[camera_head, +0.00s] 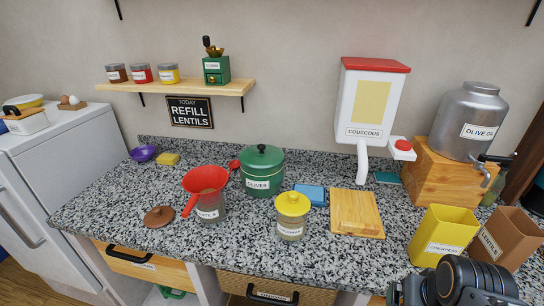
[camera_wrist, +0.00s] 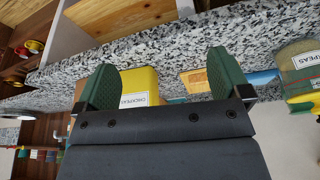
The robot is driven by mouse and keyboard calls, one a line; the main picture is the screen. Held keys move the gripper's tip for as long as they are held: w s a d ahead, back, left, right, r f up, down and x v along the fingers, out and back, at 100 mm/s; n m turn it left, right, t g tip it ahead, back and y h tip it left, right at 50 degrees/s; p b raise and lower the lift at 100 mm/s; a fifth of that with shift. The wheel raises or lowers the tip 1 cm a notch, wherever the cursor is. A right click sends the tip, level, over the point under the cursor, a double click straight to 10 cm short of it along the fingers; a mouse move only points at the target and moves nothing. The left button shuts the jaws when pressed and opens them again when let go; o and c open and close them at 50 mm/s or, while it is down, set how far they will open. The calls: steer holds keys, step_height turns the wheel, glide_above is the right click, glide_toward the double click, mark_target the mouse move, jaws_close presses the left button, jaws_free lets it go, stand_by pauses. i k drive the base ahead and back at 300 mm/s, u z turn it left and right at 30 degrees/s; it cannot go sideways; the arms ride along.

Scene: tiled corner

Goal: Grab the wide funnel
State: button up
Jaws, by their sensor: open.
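The wide funnel (camera_head: 205,179) is red with a long handle pointing down and left. It sits in the mouth of a clear labelled jar (camera_head: 211,208) on the speckled counter, left of the middle in the head view. It does not show in the wrist view. My gripper (camera_wrist: 165,78) is open, its two green fingers apart with nothing held between them. In the head view my dark arm end is at the bottom right, well away from the funnel; its fingertips are not clear there.
A green canister (camera_head: 262,172) stands right behind the funnel, a yellow-lidded jar (camera_head: 292,215) to its right, and a brown lid (camera_head: 159,216) to its left. A cutting board (camera_head: 357,213), yellow bin (camera_head: 443,232) and brown bin (camera_head: 506,236) lie towards my arm.

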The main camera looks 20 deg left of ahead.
mark_target(202, 178)
steer(key=u, duration=1.75)
steer(key=k, duration=0.5)
steer(key=u, duration=1)
steer(key=i, duration=1.45)
